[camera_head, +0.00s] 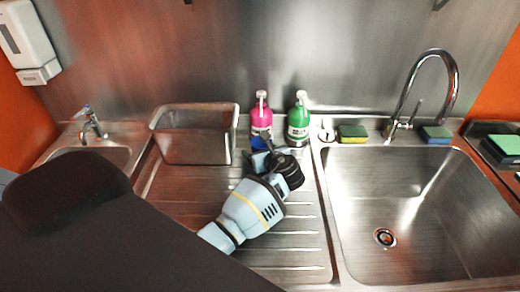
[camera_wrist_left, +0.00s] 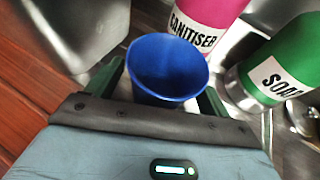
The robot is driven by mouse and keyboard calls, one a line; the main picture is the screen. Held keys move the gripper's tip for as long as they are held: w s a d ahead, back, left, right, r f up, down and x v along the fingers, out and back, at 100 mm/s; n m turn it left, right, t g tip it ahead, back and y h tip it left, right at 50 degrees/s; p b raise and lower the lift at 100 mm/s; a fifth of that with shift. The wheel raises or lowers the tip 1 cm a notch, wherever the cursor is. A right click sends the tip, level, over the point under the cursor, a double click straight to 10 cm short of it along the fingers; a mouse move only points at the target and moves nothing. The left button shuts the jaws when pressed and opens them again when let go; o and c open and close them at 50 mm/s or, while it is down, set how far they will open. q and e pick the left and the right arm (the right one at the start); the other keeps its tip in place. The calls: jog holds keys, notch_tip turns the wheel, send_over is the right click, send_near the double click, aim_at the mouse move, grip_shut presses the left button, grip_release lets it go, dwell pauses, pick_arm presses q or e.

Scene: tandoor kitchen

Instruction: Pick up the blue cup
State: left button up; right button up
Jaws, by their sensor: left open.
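The blue cup (camera_wrist_left: 167,70) shows large in the left wrist view, its round open mouth towards the camera. My left gripper (camera_wrist_left: 160,90) is open, with one green-edged finger on each side of the cup. Whether the fingers touch the cup cannot be told. In the head view, my left gripper (camera_head: 262,149) reaches over the ribbed drainboard, and only a small blue part of the cup (camera_head: 258,143) shows past it, in front of the pink bottle. The cup's base is hidden. My right gripper is not in view.
A pink sanitiser bottle (camera_head: 261,118) and a green soap bottle (camera_head: 298,122) stand close behind the cup. A metal bin (camera_head: 194,142) is to the left. The large sink (camera_head: 420,225) is to the right, with sponges (camera_head: 352,132) along its back ledge.

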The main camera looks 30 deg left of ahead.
pick_arm(q)
jog(key=shift+s+d, duration=0.1)
jog(key=shift+d, duration=0.05)
jog(key=c, duration=1.2)
jog(key=shift+r, duration=0.2)
